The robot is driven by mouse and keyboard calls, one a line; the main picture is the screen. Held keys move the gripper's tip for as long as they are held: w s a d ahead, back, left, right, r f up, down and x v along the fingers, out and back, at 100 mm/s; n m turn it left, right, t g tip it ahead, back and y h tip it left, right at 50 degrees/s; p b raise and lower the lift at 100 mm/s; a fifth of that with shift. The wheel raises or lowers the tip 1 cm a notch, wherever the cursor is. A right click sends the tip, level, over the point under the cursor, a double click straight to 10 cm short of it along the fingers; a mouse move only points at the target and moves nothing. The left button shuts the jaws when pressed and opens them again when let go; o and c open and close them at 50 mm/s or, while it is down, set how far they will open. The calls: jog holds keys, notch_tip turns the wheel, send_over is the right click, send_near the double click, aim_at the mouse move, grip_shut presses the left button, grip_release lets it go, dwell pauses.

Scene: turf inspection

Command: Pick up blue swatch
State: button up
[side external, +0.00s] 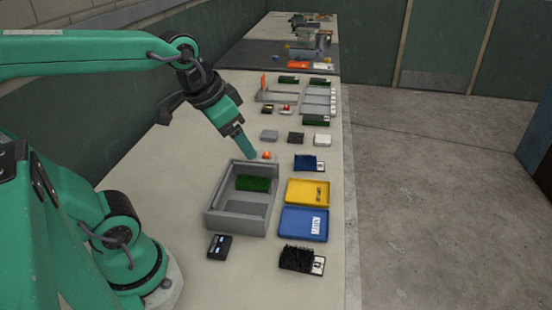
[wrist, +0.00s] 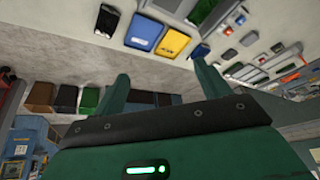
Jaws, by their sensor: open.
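The blue swatch (side external: 309,162) is a dark navy turf piece with a white label at its right end. It lies flat on the bench beyond the yellow tray (side external: 308,193). In the wrist view it appears as a small dark blue patch (wrist: 201,51) beside the yellow tray. My gripper (side external: 251,153) hangs above the bench, left of the swatch and apart from it, over the far end of the grey box. In the wrist view my gripper (wrist: 162,86) has its two green fingers spread with nothing between them.
A grey box (side external: 213,219) holds a green swatch (side external: 253,183). A blue tray (side external: 303,224), a black swatch (side external: 297,259) and a dark device (side external: 219,247) lie nearer. A small orange item (side external: 266,155) sits near my fingertips. Grey, black and white blocks lie beyond.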

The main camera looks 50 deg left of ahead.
jog(key=w+a+m+g, duration=0.1)
jog(key=w+a+m, duration=0.15)
jog(key=w, duration=0.75)
jog(key=m+g, duration=0.4)
jog(key=m, duration=0.1)
send_over(307, 159)
jog(key=shift+n, duration=0.25)
notch_tip(307, 159, down, 18)
jog(key=shift+s+r, duration=0.15)
jog(key=shift+r, duration=0.1)
jog(key=shift+a+f, duration=0.1)
jog(key=shift+f, duration=0.35)
jog(key=shift+f, duration=1.25)
jog(key=shift+f, duration=0.1)
